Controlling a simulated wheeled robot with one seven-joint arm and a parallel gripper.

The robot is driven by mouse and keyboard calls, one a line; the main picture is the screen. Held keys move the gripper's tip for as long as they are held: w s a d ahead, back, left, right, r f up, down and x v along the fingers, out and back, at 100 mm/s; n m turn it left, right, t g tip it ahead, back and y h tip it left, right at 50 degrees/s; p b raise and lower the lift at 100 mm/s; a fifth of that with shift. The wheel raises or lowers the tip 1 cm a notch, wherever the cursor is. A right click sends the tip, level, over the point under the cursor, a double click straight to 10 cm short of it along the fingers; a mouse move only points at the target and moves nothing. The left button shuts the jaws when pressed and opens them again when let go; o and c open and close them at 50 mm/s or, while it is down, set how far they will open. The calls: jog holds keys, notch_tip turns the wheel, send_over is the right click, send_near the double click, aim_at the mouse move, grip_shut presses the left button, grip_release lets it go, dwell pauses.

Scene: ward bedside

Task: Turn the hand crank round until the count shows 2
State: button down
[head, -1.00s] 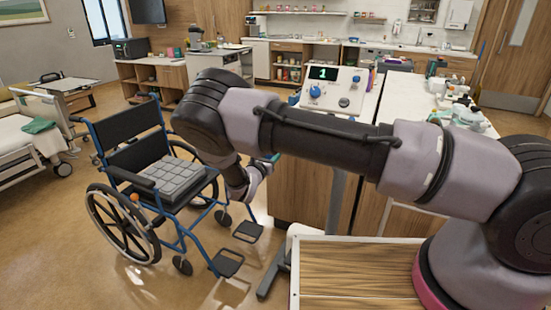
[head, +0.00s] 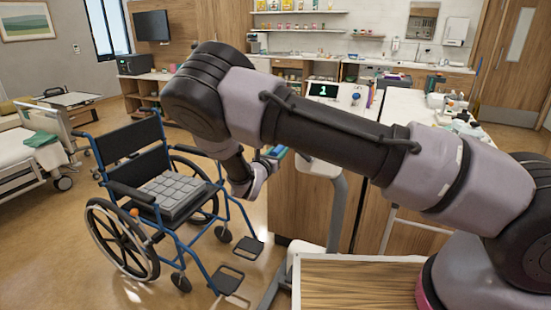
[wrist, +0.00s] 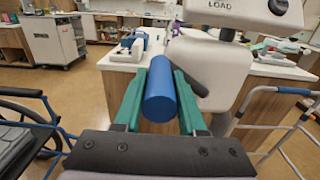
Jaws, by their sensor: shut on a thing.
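The counter device is a white box with a dark display (head: 322,90) that reads 1 in green in the head view. My arm covers its lower front there. In the wrist view only the lower part of the white housing (wrist: 248,12), marked LOAD, shows at the top right. The crank has a dark arm (wrist: 202,62) and a blue cylindrical handle (wrist: 160,92). My gripper (wrist: 161,80) has its green fingers on both sides of the blue handle and is shut on it. In the head view my gripper (head: 268,160) is partly hidden by my arm.
A blue-framed wheelchair (head: 165,240) with a grey cushion (head: 172,195) stands to the left, close to my gripper. A white counter (wrist: 285,68) with wooden sides lies behind the device. A grey walking frame (wrist: 290,135) is at the right in the wrist view.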

jog(key=shift+s+d+r, duration=0.2)
jog(key=shift+d+r, duration=0.3)
jog(key=shift+r, duration=0.1)
jog(key=shift+s+d+r, duration=0.25)
jog(key=shift+d+r, duration=0.2)
jog(key=shift+d, duration=0.2)
jog(key=shift+s+d+r, duration=0.2)
jog(key=shift+d+r, duration=0.25)
jog(key=shift+d, duration=0.15)
jog(key=shift+s+d+r, duration=0.25)
jog(key=shift+d+r, duration=0.2)
jog(key=shift+d, duration=0.2)
jog(key=d, duration=0.1)
jog(key=s+d, duration=0.1)
jog(key=d, duration=0.2)
jog(key=shift+s+d+r, duration=0.3)
jog(key=shift+s+r, duration=0.05)
jog(key=shift+r, duration=0.05)
jog(key=shift+c, duration=1.6)
grip_release()
jog(key=shift+a, duration=0.1)
